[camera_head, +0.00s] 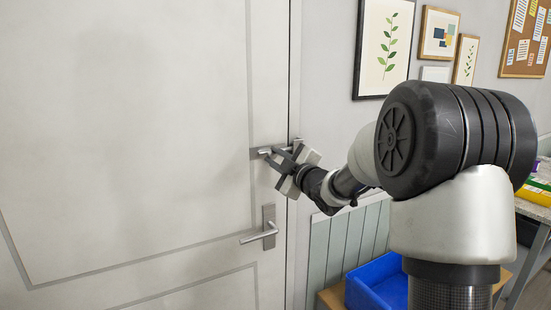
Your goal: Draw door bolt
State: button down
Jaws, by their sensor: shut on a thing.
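The door bolt (264,152) is a small metal bar on a plate near the right edge of the white door (130,130), above the handle. My gripper (283,160) is at the bolt and shut on it. My fingers hide part of the bolt and the frame side, so I cannot tell how far the bar reaches. The door appears closed against its frame (295,70).
A lever handle (262,234) sits on the door below the bolt. A blue bin (380,284) stands on a wooden surface at the lower right. A table (535,208) with colourful items is at the far right. Framed pictures (384,45) hang on the wall.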

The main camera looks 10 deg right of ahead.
jog(key=a+b, duration=0.1)
jog(key=s+a+b, duration=0.1)
jog(key=a+b, duration=0.1)
jog(key=shift+s+a, duration=0.1)
jog(key=shift+a, duration=0.2)
jog(key=c, duration=1.6)
grip_release()
jog(key=v, duration=1.7)
jog(key=shift+s+b, duration=0.2)
jog(key=shift+b, duration=0.2)
